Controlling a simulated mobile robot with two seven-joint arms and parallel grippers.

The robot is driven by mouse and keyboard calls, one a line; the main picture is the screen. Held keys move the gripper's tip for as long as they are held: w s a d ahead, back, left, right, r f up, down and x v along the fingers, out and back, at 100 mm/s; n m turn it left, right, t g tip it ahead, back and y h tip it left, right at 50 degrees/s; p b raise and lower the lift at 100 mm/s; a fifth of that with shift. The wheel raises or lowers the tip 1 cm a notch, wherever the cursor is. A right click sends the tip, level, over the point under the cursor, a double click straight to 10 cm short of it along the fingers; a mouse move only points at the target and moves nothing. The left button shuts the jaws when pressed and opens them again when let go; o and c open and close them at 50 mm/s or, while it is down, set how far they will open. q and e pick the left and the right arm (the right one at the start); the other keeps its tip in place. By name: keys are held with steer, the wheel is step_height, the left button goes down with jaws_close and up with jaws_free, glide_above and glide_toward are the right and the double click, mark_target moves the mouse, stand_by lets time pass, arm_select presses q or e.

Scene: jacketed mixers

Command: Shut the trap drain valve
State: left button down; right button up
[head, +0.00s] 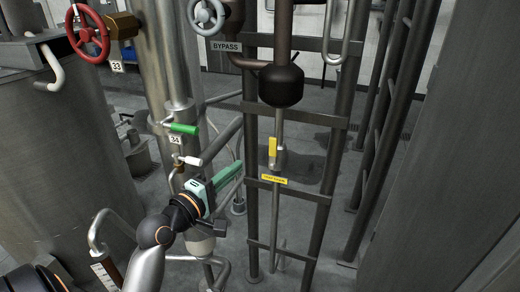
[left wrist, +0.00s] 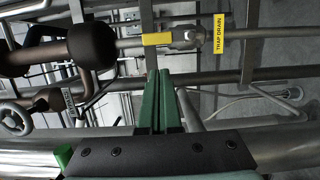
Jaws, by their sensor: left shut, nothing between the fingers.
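The trap drain valve has a yellow lever handle (head: 272,147) on a thin vertical pipe under a dark bulb-shaped trap (head: 281,86). The lever lies along the pipe. In the left wrist view the yellow lever (left wrist: 157,39) runs lengthwise with the pipe, beside the grey valve body (left wrist: 188,37). A yellow TRAP DRAIN label (head: 274,179) is below the valve. My left gripper (head: 239,168) is shut and empty, left of and a little below the lever. In the left wrist view its green fingers (left wrist: 160,74) point toward the lever, apart from it. My right gripper is not in view.
A dark frame (head: 250,120) with rungs surrounds the drain pipe. A BYPASS sign (head: 226,46) and grey handwheel (head: 207,14) are above. A green-handled valve (head: 183,128), a white-handled one (head: 190,161) and a red handwheel (head: 87,33) are left. A grey panel (head: 440,150) stands right.

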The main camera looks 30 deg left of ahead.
mark_target(273, 154)
arm_select(q)
steer(key=w, duration=0.9)
steer(key=shift+w, duration=0.4)
steer(key=shift+d, duration=0.1)
